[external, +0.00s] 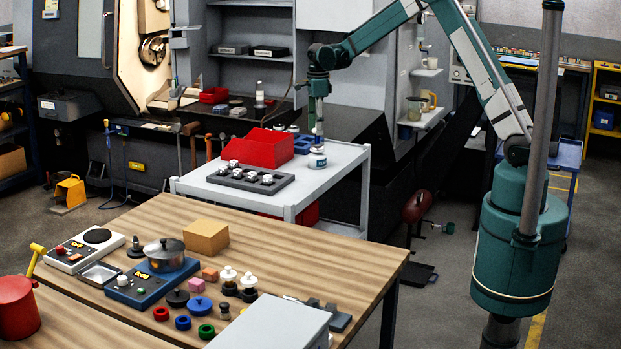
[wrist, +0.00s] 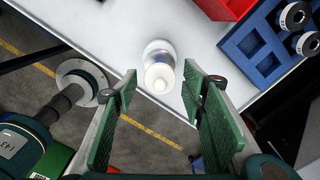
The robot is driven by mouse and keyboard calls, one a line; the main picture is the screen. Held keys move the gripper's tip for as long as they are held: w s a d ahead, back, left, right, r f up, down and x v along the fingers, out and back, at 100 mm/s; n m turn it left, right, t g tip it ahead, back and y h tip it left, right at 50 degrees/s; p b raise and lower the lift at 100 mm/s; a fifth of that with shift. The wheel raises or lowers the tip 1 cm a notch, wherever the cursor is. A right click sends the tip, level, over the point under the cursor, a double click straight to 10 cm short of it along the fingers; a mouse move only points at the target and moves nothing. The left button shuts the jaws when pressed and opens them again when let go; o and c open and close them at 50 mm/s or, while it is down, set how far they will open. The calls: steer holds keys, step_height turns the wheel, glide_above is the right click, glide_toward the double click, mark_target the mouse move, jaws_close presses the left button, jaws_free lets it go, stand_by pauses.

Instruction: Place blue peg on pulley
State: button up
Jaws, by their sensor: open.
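My gripper (external: 318,122) points down over the right side of the white cart. In the wrist view its green fingers (wrist: 160,88) are spread apart, with nothing held. A white-capped bottle (wrist: 160,70) stands on the cart, framed between the fingertips; I cannot tell how far below them it is. It shows under my gripper in the external view (external: 317,160). A small blue round piece with a raised middle (external: 199,304) lies on the wooden table, far from my gripper; I cannot tell if it is the blue peg. I cannot make out the pulley with certainty.
A red bin (external: 266,148) and a dark tray of small parts (external: 228,180) share the cart (external: 318,182). A blue compartment tray (wrist: 243,47) is right of the bottle. The wooden table (external: 330,260) holds a pot (external: 165,258), a cardboard box (external: 205,237) and several small pieces.

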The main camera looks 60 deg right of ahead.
steer(key=shift+r, duration=0.15)
step_height(320, 180, up, 12)
stand_by(0.6)
stand_by(0.6)
steer(key=s+a+r+n+t, duration=0.2)
steer(key=s+a+r+n, duration=0.5)
steer(key=s+a, duration=0.35)
steer(key=s+a+r+n+t, duration=0.1)
steer(key=s+a+r+n, duration=0.6)
steer(key=s+a, duration=0.3)
steer(key=s+a+f+n+t, duration=0.1)
steer(key=s+a+f+n, duration=0.1)
steer(key=s+n, duration=0.3)
steer(key=s+a+f+n+t, duration=0.1)
steer(key=s+a+f+n, duration=0.2)
steer(key=s, duration=0.8)
steer(key=s+a+f+n+t, duration=0.2)
steer(key=s+a+n, duration=0.3)
steer(key=s, duration=0.4)
steer(key=shift+a+f+n, duration=0.15)
steer(key=shift+a+n, duration=0.15)
steer(key=shift+n, duration=0.5)
